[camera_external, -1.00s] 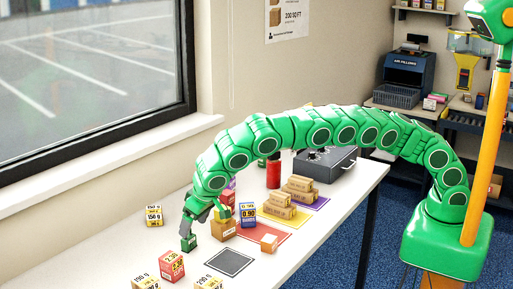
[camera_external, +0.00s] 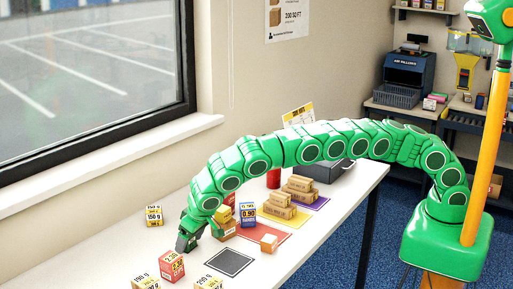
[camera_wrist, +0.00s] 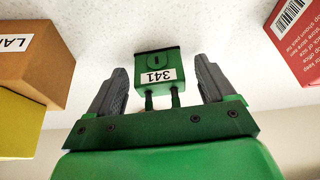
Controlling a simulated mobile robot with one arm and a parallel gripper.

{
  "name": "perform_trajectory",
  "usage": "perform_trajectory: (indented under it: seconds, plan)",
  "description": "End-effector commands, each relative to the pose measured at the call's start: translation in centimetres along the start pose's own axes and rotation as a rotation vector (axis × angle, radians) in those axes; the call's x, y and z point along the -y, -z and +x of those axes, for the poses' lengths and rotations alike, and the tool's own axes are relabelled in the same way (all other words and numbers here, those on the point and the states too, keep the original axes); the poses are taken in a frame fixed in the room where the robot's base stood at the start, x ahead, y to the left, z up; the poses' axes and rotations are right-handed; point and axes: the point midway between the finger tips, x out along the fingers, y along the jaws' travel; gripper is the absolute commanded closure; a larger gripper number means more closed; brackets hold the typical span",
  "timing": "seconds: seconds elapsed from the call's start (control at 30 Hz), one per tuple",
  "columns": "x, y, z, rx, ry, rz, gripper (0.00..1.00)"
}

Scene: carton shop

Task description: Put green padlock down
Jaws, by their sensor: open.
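The green padlock (camera_wrist: 158,66) shows in the wrist view, with a white label reading 341 and its shackle toward my gripper. My gripper (camera_external: 186,244) is low at the white table in the external view, left of the brown carton. Its grey fingers, spread in the wrist view, stand on either side of the padlock with gaps visible. In the external view the padlock is mostly hidden by my gripper, so I cannot make out its contact with the table.
A red price box (camera_external: 171,266) stands just in front of my gripper. A brown carton (camera_external: 222,231) is close on its right, with a blue box (camera_external: 248,212) beyond. A dark mat (camera_external: 229,262) lies bare. A white-yellow block (camera_external: 154,215) stands behind left.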

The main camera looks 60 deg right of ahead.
Motion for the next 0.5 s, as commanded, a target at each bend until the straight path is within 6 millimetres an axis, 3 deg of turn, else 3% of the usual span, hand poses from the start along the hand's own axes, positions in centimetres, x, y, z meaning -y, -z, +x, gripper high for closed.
perform_trajectory:
  seconds: [0.2,0.5]
  plan:
    - [0.01,0.0,0.08,0.0,0.0,0.0,0.17]
    - [0.02,0.0,0.07,0.0,0.0,0.0,0.61]
